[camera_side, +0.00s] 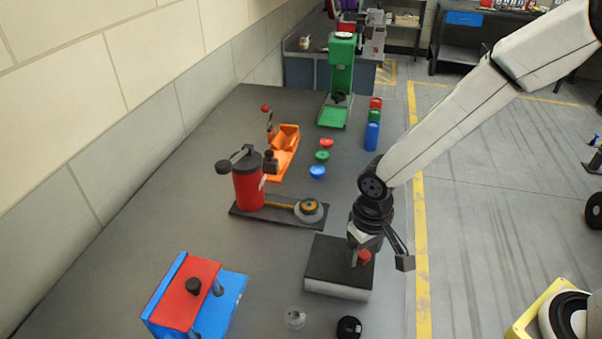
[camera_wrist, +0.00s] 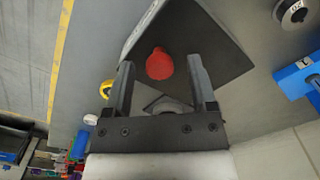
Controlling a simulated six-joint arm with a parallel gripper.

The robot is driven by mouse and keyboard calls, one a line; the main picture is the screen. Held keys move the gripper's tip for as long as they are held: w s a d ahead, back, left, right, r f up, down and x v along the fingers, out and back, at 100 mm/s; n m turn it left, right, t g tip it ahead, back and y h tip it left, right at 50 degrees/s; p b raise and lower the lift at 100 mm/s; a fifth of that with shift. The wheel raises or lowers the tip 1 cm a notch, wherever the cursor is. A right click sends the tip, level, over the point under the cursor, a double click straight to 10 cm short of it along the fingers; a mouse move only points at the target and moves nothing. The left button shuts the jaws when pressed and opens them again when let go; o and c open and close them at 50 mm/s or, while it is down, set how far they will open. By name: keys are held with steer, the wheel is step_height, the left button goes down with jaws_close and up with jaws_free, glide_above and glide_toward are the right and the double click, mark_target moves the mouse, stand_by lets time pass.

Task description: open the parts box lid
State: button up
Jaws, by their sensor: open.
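The parts box is a low box with a dark, flat lid (camera_side: 335,257) and pale sides (camera_side: 336,290), near the table's right edge in the side view. Its lid (camera_wrist: 195,35) looks shut. A red knob (camera_side: 364,257) stands on the lid and also shows in the wrist view (camera_wrist: 159,64). My gripper (camera_side: 379,259) is open at the lid, its fingers spread. In the wrist view the knob appears between the fingertips (camera_wrist: 161,64), with gaps on both sides. I cannot tell how far down the fingers reach around it.
A red press (camera_side: 248,187) on a dark base stands behind the box. A blue and red fixture (camera_side: 190,290) is at the front left. A clear jar (camera_side: 295,318) and a black round part (camera_side: 349,328) lie in front of the box. Small coloured cups (camera_side: 322,156) stand further back.

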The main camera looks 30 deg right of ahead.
jaws_close()
stand_by(1.5)
